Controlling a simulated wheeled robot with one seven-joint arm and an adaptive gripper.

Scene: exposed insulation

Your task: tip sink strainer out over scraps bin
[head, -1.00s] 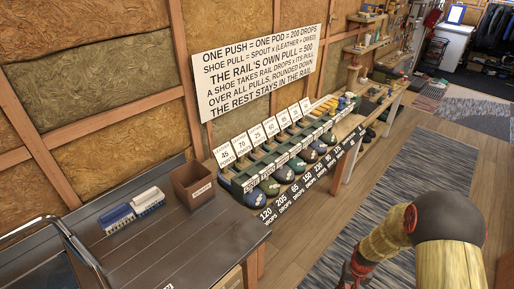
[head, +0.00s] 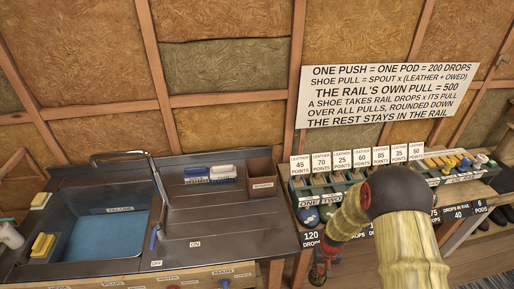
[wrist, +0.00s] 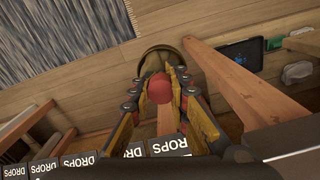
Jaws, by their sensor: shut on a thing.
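My gripper (wrist: 160,92) is shut in the wrist view on a thing with a rounded red end and a round, olive-brown rim beyond it. I take this to be the sink strainer (wrist: 153,57); its inside is hidden. In the head view my gripper (head: 319,272) hangs low, right of the counter, and the strainer cannot be made out there. The scraps bin appears to be the open brown box (head: 262,182) with a small label, standing upright on the counter's back right. My gripper is apart from it, nearer and to the right.
The sink (head: 105,238) with bluish water and a curved tap is at left. A blue-and-white block (head: 210,174) sits left of the bin. Yellow sponges (head: 43,244) lie on the sink's left edge. A shoe rack (head: 335,190) stands right. The counter's middle is clear.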

